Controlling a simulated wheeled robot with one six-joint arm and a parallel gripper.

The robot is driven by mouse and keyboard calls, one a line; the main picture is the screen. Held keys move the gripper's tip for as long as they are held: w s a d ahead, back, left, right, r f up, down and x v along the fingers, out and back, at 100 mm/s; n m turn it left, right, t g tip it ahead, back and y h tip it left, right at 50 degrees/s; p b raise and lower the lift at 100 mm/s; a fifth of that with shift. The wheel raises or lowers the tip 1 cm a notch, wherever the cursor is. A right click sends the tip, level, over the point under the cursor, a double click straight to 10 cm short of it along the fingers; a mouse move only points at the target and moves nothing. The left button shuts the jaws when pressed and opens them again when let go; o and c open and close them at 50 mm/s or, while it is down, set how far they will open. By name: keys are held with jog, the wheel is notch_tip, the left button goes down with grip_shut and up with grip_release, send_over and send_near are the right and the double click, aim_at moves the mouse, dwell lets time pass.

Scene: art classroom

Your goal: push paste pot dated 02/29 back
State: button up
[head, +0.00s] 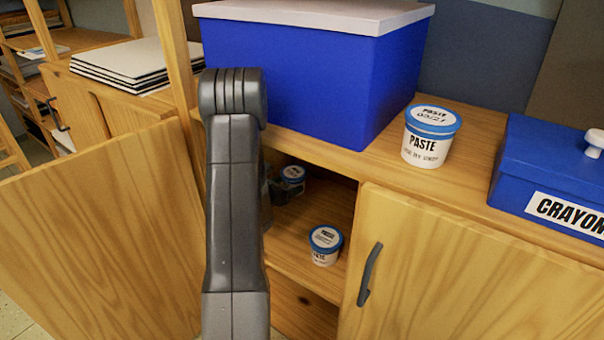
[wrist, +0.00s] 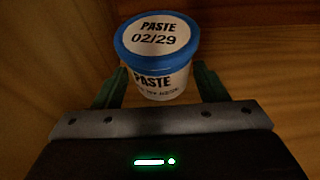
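The paste pot dated 02/29 (wrist: 158,60) is white with a blue-rimmed lid and stands upright in the wrist view. In the head view a pot (head: 292,178) deep in the open cabinet, partly hidden, appears to be the same one. My gripper (wrist: 160,80) is open, with one dark green finger on each side of the pot's lower body. Whether the fingers touch it I cannot tell. In the head view my gripper (head: 279,190) is mostly hidden behind my arm, inside the cabinet.
Another paste pot (head: 325,246) stands nearer the shelf front, its date unreadable. A third pot (head: 431,137) stands on the cabinet top by a blue box (head: 310,80) and a crayon box (head: 550,180). The left door (head: 100,250) is open; the right door (head: 460,280) is shut.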

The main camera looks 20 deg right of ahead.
aim_at(294, 175)
jog(key=shift+w+d+b, duration=0.35)
jog(key=shift+w+d, duration=0.35)
jog(key=shift+d, duration=0.25)
jog(key=shift+w+r, duration=0.2)
jog(key=shift+w, duration=0.2)
jog(key=shift+w+d+r, duration=0.15)
jog(key=shift+w+d, duration=0.15)
jog(key=shift+d, duration=0.05)
jog(key=shift+w+b, duration=0.2)
jog(key=shift+b, duration=0.15)
jog(key=shift+w+d+t, duration=0.25)
jog(key=shift+w+t, duration=0.05)
jog(key=shift+w, duration=0.3)
jog(key=shift+s+b, duration=0.15)
jog(key=shift+b, duration=0.3)
jog(key=shift+s+d, duration=0.15)
jog(key=shift+s, duration=0.1)
jog(key=shift+s+r, duration=0.1)
jog(key=shift+s, duration=0.05)
jog(key=shift+s+d, duration=0.1)
jog(key=shift+s, duration=0.15)
